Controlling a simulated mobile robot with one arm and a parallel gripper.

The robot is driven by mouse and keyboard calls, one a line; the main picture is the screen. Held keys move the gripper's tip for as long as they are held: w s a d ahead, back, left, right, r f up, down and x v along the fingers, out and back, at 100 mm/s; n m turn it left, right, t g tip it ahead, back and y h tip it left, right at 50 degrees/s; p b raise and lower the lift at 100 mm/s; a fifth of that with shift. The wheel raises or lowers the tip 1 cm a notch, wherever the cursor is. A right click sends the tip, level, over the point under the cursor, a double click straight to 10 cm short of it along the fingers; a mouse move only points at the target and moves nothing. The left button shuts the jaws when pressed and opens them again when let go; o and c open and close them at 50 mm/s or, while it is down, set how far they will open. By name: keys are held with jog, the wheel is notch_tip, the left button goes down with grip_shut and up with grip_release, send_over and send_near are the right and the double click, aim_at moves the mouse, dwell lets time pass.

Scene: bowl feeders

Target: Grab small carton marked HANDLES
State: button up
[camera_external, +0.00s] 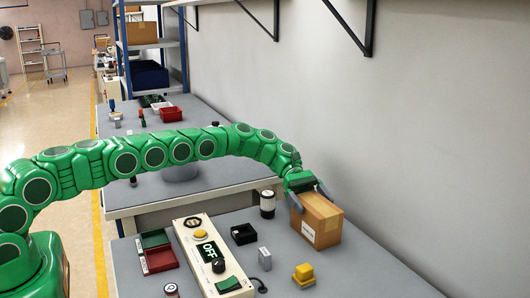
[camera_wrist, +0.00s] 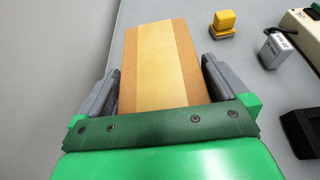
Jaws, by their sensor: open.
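A brown cardboard carton (camera_external: 319,219) with a white label on its front stands on the grey table near the wall; the label's print is too small to read. My gripper (camera_external: 309,197) is at the carton's top, its fingers on either side. In the wrist view the carton (camera_wrist: 158,62) lies between the two grey fingers of my gripper (camera_wrist: 160,88). The fingers are open, with a narrow gap visible on each side of the carton. The carton's lower part is hidden in the wrist view.
A yellow button block (camera_external: 303,274), a grey block (camera_external: 264,257), a black bin (camera_external: 243,234) and a dark canister (camera_external: 267,204) stand nearby. The wall (camera_external: 420,150) is close on the right.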

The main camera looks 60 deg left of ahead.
jog(key=shift+d, duration=0.1)
jog(key=c, duration=1.4)
jog(key=shift+r, duration=0.1)
jog(key=shift+s+r, duration=0.1)
jog(key=shift+r, duration=1.4)
jog(key=shift+s+a+r, duration=0.15)
jog(key=shift+s+r, duration=1.45)
jog(key=shift+s, duration=0.7)
jog(key=shift+s+a+r, duration=0.2)
jog(key=shift+s+r, duration=1.45)
jog(key=shift+s, duration=0.65)
jog(key=shift+s+a+r, duration=0.15)
jog(key=shift+s+r, duration=1.45)
jog(key=shift+s, duration=0.7)
